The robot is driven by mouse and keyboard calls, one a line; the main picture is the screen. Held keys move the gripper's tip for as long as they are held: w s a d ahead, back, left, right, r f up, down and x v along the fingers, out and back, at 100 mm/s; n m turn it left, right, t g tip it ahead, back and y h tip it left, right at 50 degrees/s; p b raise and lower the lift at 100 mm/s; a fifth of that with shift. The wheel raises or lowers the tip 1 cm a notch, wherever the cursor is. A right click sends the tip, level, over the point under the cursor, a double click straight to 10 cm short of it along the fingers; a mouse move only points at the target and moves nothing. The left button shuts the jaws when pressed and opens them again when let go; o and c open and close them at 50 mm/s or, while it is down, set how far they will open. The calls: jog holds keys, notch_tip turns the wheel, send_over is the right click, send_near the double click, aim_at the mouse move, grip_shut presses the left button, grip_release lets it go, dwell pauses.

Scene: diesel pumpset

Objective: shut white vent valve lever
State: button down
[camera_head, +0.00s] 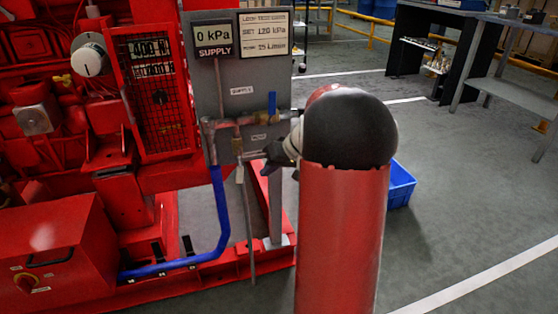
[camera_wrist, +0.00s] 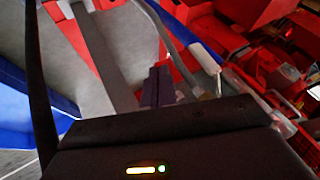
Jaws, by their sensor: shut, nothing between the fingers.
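A small white piece that looks like the white vent valve lever (camera_head: 239,174) hangs down below a brass valve on the grey panel in the head view. It also shows as a white rounded bar (camera_wrist: 204,58) right of my fingers in the wrist view. My gripper (camera_head: 266,158) is just to the right of it in the head view, partly hidden behind my arm. In the wrist view the dark fingertips of my gripper (camera_wrist: 158,84) are together and empty. They appear apart from the white lever.
A blue lever (camera_head: 272,103) stands upright on the pipe above my gripper. A grey vent pipe (camera_head: 248,220) runs down to the red skid (camera_head: 190,286). A blue hose (camera_head: 222,210) curves left. The gauge panel reads 0 kPa. A blue crate (camera_head: 401,184) sits behind my arm.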

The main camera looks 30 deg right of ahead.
aim_at(239, 167)
jog(key=a, duration=0.1)
jog(key=w+a, duration=0.1)
jog(key=a, duration=0.2)
jog(key=shift+w+p, duration=0.25)
jog(key=shift+p, duration=0.05)
jog(key=shift+a+f+b, duration=0.1)
jog(key=shift+f+b, duration=0.05)
jog(key=shift+b, duration=0.15)
jog(key=shift+a+y+b, duration=0.1)
jog(key=shift+y+b, duration=0.3)
jog(key=shift+b, duration=0.1)
